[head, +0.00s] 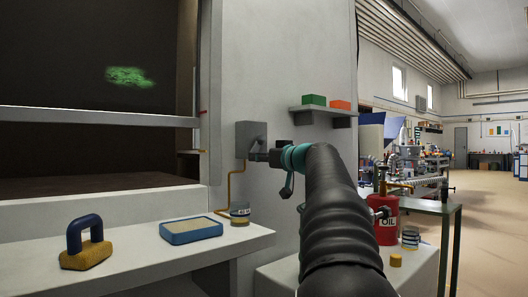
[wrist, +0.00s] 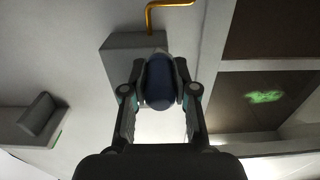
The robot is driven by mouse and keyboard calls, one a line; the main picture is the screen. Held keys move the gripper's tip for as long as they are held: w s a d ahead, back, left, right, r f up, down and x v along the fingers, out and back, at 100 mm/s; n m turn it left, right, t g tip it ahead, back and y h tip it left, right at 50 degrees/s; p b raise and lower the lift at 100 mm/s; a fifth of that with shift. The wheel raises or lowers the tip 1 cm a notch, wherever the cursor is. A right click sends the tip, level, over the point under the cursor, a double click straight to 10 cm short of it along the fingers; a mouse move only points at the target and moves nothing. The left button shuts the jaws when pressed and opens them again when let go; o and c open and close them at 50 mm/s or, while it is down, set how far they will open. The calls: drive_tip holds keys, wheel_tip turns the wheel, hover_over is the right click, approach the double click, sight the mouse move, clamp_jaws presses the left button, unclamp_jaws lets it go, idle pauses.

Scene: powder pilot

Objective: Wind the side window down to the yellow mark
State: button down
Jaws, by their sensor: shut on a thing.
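The side window (head: 85,60) is a dark opening at the left of the head view, with a green patch showing in it. A grey horizontal bar (head: 100,117) crosses it. A small reddish mark (head: 203,113) sits on the right frame near the bar's height; I cannot make out a yellow mark. A grey box (head: 251,133) is fixed to the wall right of the window and shows in the wrist view (wrist: 122,55). My gripper (head: 262,155) is in front of it, shut on a dark blue knob (wrist: 160,82). The rest of the crank is hidden.
A ledge (head: 150,245) below holds a blue-handled yellow block (head: 87,243), a blue tray (head: 190,239) and a small tin (head: 240,209). A wall shelf (head: 325,109) is above right. A red oil can (head: 386,225) stands at right. An orange pipe (head: 229,188) runs below the box.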

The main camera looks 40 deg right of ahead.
drive_tip(key=shift+r, duration=0.1)
drive_tip(key=shift+s+a+r+p, duration=0.1)
drive_tip(key=shift+a+r+p, duration=0.05)
drive_tip(key=shift+a+r, duration=0.45)
drive_tip(key=shift+a+r+p, duration=0.15)
drive_tip(key=shift+a+r, duration=0.25)
drive_tip(key=shift+r, duration=0.4)
wheel_tip(320, 180, up, 3)
drive_tip(key=shift+a+r+p, duration=0.1)
drive_tip(key=shift+r+p, duration=0.05)
drive_tip(key=shift+p, duration=0.95)
